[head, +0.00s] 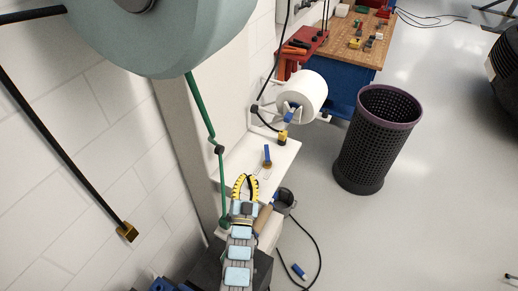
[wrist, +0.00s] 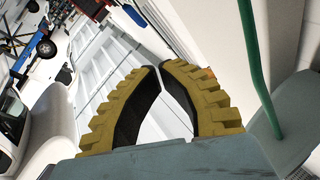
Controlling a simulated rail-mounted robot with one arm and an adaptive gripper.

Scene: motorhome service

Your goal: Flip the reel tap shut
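My gripper (head: 247,180) has yellow ribbed fingers with dark inner pads. In the wrist view my gripper (wrist: 160,68) has its fingertips together or almost so, with an empty gap lower between the bowed fingers. In the head view it is just below a small blue lever (head: 267,152) over a brass-coloured part on the white shelf (head: 284,151). I cannot tell for sure whether this is the reel tap. Another blue piece (head: 290,115) shows by the white roll. The large grey-green reel (head: 165,38) hangs above, with a green hose (head: 201,108) running down.
A white roll (head: 308,90) is mounted beyond the shelf. A black mesh bin (head: 374,143) stands on the floor at right. A black rod with a brass end (head: 127,231) crosses the left wall. A workbench (head: 362,40) with tools stands behind. A grey cup (head: 284,201) is beside my gripper.

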